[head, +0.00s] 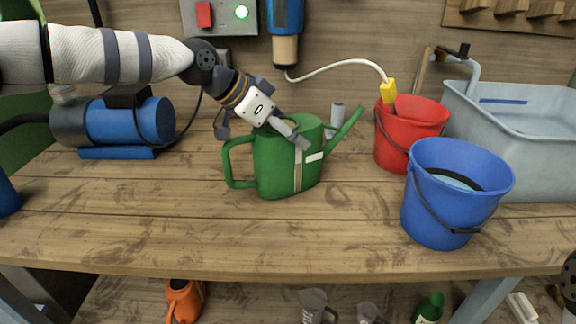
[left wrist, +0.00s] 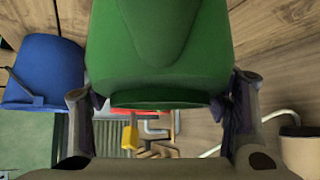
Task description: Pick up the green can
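The green can (head: 275,168) is a watering can standing upright on the wooden bench, with its handle to the left and spout to the right. My left gripper (head: 262,132) is over its top, tilted down, one finger in front of the can and the other at its left. In the left wrist view the green can (left wrist: 160,50) fills the space between the wide-spread fingers. They lie close along its sides; I cannot tell whether they touch it.
A blue bucket (head: 425,205), a red bucket (head: 390,150) and a grey basin (head: 535,150) stand to the right. A blue motor-like machine (head: 125,122) is at the left. A white hose with a yellow end (head: 388,91) hangs behind. The bench front is clear.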

